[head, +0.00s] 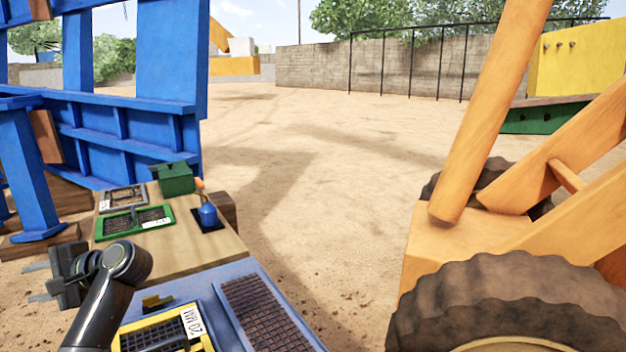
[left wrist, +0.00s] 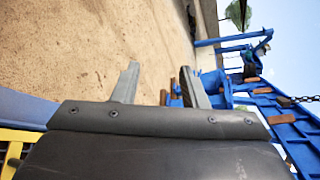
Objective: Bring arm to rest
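My left arm (head: 105,295) comes in from the lower left in the head view. My left gripper (head: 36,282) is at the left edge, pointing left, beside the wooden table (head: 172,245). In the left wrist view the two fingers of this gripper (left wrist: 160,88) stand apart with nothing between them. Sandy ground and part of the blue machine show beyond them. My right arm and right gripper are not in view.
A yellow-framed screen (head: 165,337) lies nearer. The blue crusher (head: 130,130) stands behind; an orange loader (head: 430,245) stands right. Sand between is clear.

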